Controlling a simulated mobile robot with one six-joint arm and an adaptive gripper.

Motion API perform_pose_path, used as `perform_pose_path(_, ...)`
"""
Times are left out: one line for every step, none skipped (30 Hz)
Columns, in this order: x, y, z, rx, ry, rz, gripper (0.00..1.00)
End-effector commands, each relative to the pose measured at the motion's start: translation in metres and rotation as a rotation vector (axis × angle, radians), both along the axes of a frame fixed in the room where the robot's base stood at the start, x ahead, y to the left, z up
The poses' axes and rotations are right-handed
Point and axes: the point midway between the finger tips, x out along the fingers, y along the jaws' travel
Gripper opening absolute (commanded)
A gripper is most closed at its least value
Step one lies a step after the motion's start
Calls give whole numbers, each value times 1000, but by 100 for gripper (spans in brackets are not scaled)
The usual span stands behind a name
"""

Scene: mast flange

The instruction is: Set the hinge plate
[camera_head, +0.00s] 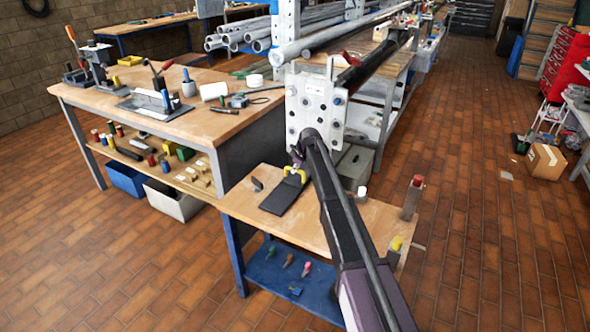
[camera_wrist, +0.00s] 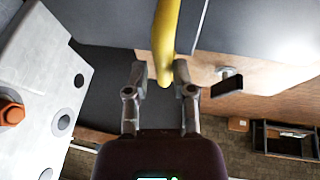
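A pale grey flange plate (camera_head: 315,112) with several holes stands upright on the mast. It also fills the left of the wrist view (camera_wrist: 40,75), with an orange hex bolt (camera_wrist: 11,111) in it. A yellow handle-like piece (camera_head: 295,173) shows at the far end of a dark flat pad (camera_head: 281,199) on the small bench. In the wrist view the yellow piece (camera_wrist: 165,40) reaches down between the fingertips. My gripper (camera_wrist: 160,77) is open, with small gaps beside the yellow piece. I cannot tell which part is the hinge plate.
The small wooden bench (camera_head: 245,205) has a small dark block (camera_head: 257,184) and an upright post with a red top (camera_head: 413,196). A larger workbench (camera_head: 225,122) with tools stands at left. Metal pipes (camera_head: 320,38) lie behind the flange. The tiled floor at right is mostly clear.

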Motion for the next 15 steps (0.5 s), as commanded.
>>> perform_pose_path(3,-1,0,-1,-4,-3,49)
perform_pose_path(3,-1,0,-1,-3,-2,57)
perform_pose_path(3,-1,0,-1,-2,-2,57)
perform_pose_path(3,-1,0,-1,-2,-2,57)
perform_pose_path(2,-1,0,0,-1,-2,57)
perform_pose_path(2,-1,0,0,-1,-2,57)
perform_pose_path(2,-1,0,0,-1,-1,57)
perform_pose_path(2,0,0,0,-1,-1,57)
perform_pose_path(1,0,0,0,0,-1,57)
perform_pose_path(1,0,0,0,0,-1,57)
perform_pose_path(1,0,0,0,0,-1,57)
perform_pose_path(1,0,0,1,1,-1,57)
perform_pose_path(0,0,0,1,1,-1,57)
perform_pose_path(0,0,0,1,1,-1,57)
perform_pose_path(-1,1,0,1,1,-1,57)
